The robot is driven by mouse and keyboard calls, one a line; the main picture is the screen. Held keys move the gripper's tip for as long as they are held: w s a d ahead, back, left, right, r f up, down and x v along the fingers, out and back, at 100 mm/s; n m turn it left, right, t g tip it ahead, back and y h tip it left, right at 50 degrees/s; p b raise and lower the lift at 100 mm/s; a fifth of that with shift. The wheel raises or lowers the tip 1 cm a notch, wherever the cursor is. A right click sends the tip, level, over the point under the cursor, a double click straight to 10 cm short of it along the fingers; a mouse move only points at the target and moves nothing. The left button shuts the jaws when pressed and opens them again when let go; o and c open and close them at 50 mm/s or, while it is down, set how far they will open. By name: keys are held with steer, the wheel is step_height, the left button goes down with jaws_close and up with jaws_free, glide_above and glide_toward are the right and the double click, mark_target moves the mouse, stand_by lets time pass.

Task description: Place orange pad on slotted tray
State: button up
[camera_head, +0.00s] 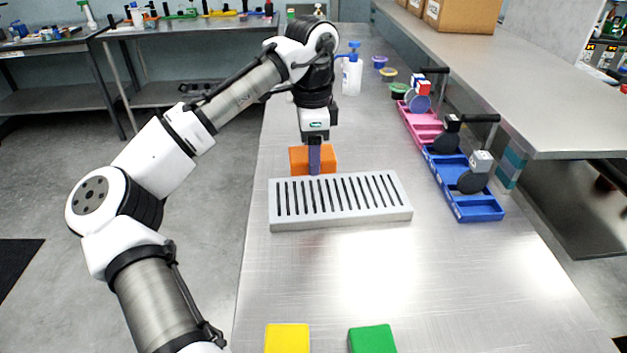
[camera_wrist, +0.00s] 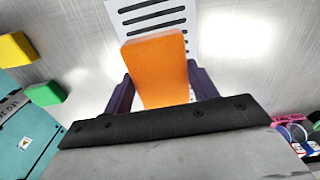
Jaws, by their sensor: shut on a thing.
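The orange pad (camera_head: 298,160) is a thick orange block, held upright at the far left edge of the slotted tray in the head view. My gripper (camera_head: 315,160) is shut on it, with one purple finger across its near face. In the wrist view the orange pad (camera_wrist: 157,65) sits between both purple fingers of my gripper (camera_wrist: 160,88). The slotted tray (camera_head: 345,217) is a light grey block with a row of dark slots. In the wrist view the slotted tray (camera_wrist: 186,22) lies partly behind the pad. I cannot tell whether the pad touches the tray.
A yellow block (camera_head: 287,338) and a green block (camera_head: 372,339) lie at the near edge of the table. A blue tray (camera_head: 478,208) and a pink tray (camera_head: 417,125) holding tools stand to the right. A bottle (camera_head: 352,77) stands behind. Bare table lies in front of the slotted tray.

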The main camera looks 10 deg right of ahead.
mark_target(312, 196)
step_height(312, 196, down, 8)
steer(key=shift+r+p, duration=0.15)
steer(key=shift+p, duration=0.25)
steer(key=o, duration=0.9)
steer(key=shift+o, duration=0.2)
step_height(312, 196, up, 12)
steer(key=shift+r+b, duration=0.1)
steer(key=shift+b, duration=0.75)
